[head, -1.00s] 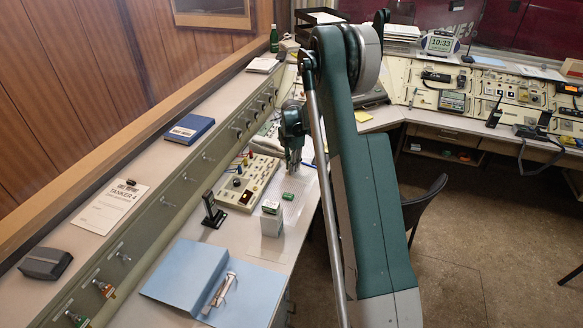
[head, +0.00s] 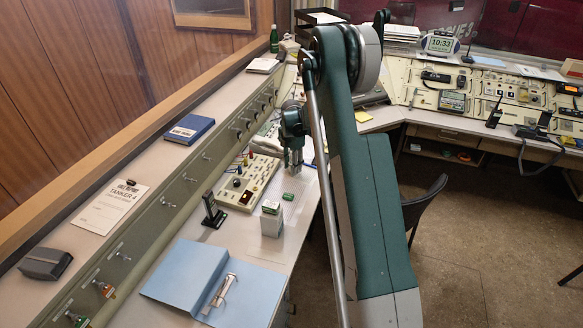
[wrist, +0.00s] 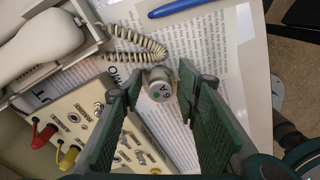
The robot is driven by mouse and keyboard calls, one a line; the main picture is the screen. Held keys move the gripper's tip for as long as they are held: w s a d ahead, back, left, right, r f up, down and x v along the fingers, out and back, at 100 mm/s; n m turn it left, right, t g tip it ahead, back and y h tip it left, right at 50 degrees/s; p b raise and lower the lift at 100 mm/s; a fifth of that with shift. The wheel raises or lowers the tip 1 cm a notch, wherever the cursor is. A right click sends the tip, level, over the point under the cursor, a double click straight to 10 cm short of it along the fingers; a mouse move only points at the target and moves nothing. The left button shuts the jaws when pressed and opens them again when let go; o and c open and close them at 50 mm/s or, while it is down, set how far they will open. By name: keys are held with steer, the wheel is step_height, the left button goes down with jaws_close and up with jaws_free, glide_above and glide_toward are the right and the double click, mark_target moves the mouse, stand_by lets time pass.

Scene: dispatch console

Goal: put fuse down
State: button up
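The fuse (wrist: 160,88) is a small pale cylinder marked "6 A" with a green dot, seen end-on in the wrist view. It sits between the fingertips of my gripper (wrist: 161,78), which close in on its two sides. A printed sheet (wrist: 205,45) lies beneath it; the gap below the fuse is hard to judge. In the head view my gripper (head: 296,162) points down over the left desk, beside the beige panel with plugs (head: 262,170). I cannot make out the fuse there.
A small green item (head: 290,197) lies on the desk near the gripper, with a white box (head: 272,222) closer. A black stand (head: 212,212) and an open blue folder (head: 195,272) are nearby. A corded handset (wrist: 40,45) and blue pen (wrist: 180,7) flank the fuse.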

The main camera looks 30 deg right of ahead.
mark_target(291, 163)
step_height(291, 163, up, 12)
steer(key=p, duration=0.1)
stand_by(0.5)
stand_by(0.5)
steer(key=shift+r, duration=0.15)
steer(key=s+a+r+m+t, duration=0.2)
steer(key=s+a+r+m, duration=0.3)
steer(key=s+a+r, duration=0.5)
steer(key=s+a+r+m+t, duration=0.1)
steer(key=s+a+r+m, duration=0.4)
steer(key=s+r, duration=0.8)
steer(key=s+a+m+t, duration=0.1)
steer(key=s+a+m, duration=0.2)
steer(key=s, duration=0.6)
steer(key=s+a+m+t, duration=0.1)
steer(key=s+a+m, duration=0.2)
steer(key=s, duration=0.6)
steer(key=s+a+m+t, duration=0.2)
steer(key=s+m, duration=0.3)
steer(key=s, duration=0.4)
steer(key=shift+a+f+m, duration=0.3)
steer(key=shift+a, duration=0.5)
